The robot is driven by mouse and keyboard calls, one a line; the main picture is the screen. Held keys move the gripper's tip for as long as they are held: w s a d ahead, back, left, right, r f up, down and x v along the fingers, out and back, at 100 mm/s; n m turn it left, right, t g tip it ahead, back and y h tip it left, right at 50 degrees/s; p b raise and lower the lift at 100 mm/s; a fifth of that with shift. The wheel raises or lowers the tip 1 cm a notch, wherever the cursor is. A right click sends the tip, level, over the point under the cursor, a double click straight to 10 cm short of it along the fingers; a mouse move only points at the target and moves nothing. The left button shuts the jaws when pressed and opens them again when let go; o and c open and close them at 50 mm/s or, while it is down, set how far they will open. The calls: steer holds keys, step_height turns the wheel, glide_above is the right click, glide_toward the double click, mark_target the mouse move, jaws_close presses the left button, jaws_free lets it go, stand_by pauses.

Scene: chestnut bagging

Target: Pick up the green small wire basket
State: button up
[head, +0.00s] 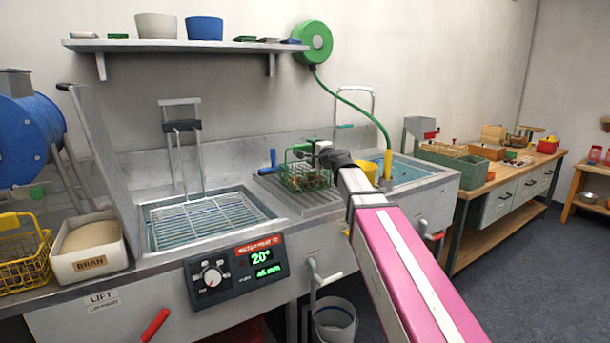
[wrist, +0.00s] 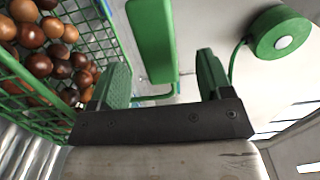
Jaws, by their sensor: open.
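The green small wire basket (head: 302,181) stands on the ribbed drainboard between the two sinks, with brown chestnuts in it. In the wrist view its green mesh wall (wrist: 95,28) and the chestnuts fill the upper left. My gripper (head: 322,150) is at the basket's upper right side in the head view. In the wrist view its two green-padded fingers (wrist: 163,72) are apart. A green bar (wrist: 153,42), which looks like the basket's handle grip, shows between and beyond the fingers; I cannot tell whether they touch it. My arm hides part of the area right of the basket.
A sink with a wire rack (head: 205,222) lies left of the basket, and a water-filled sink (head: 405,170) lies right. A blue-handled tool (head: 272,158) and a yellow container (head: 368,170) stand close by. A yellow wire basket (head: 22,262) and a bran box (head: 88,262) are far left.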

mark_target(306, 150)
steer(key=shift+a+x, duration=0.2)
steer(key=shift+x, duration=2.85)
steer(key=shift+s+f, duration=0.1)
steer(key=shift+s, duration=0.1)
jaws_close()
